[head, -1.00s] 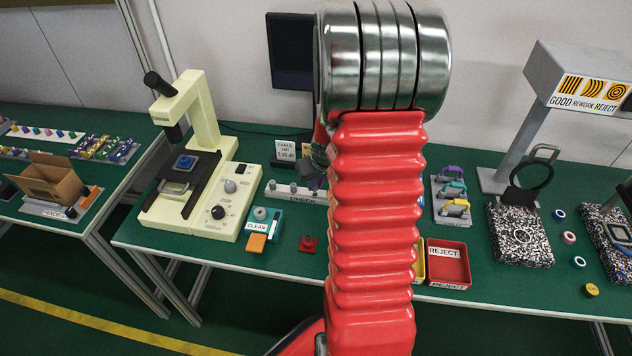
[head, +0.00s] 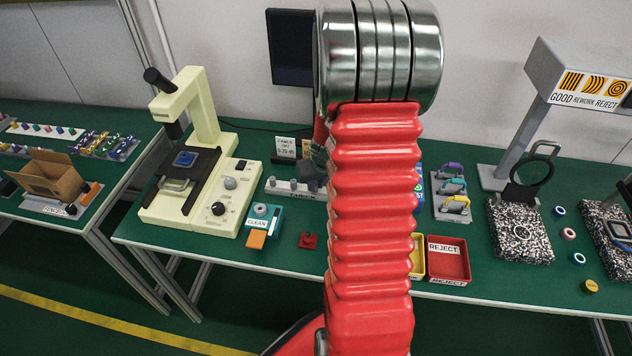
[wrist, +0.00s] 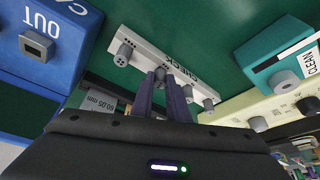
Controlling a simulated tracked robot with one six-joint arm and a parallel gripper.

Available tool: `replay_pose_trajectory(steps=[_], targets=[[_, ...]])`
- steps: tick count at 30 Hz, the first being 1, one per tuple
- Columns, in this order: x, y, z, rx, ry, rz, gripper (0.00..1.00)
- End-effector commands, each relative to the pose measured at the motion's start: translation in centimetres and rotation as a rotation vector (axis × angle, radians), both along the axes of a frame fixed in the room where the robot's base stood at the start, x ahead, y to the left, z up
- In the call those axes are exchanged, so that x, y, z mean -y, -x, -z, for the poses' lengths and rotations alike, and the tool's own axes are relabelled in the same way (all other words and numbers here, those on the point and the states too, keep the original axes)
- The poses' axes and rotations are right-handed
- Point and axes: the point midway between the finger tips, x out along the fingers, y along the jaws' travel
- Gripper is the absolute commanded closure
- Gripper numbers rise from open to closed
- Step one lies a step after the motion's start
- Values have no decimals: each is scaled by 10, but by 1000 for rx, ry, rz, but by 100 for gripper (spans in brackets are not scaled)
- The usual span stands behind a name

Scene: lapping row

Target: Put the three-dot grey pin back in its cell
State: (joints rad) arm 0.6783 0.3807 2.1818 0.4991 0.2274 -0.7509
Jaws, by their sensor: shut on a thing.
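My gripper (wrist: 167,82) is shut at the white CHECK rack (wrist: 140,44). Its dark fingers reach up to the rack's middle in the wrist view. The grey pin between the fingertips is mostly hidden by them, and I cannot read its dots or tell whether it is seated.
The teal CLEAN box (wrist: 275,55) lies right of the rack in the wrist view, the blue OUT box (wrist: 45,35) left. In the head view, a cream microscope (head: 200,190) stands left, and a red REJECT tray (head: 449,262) right of my arm.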

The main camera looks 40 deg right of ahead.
Motion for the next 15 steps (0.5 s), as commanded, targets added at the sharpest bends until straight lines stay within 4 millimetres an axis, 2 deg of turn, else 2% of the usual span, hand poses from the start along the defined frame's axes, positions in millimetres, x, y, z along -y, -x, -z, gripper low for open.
replay_pose_trajectory(steps=[3, 4, 13, 15], targets=[[0, 0, 2, 0, 1, 0, 100], [0, 0, 2, 0, 1, 0, 85], [0, 0, 2, 0, 1, 0, 64], [0, 0, 2, 0, 1, 0, 64]])
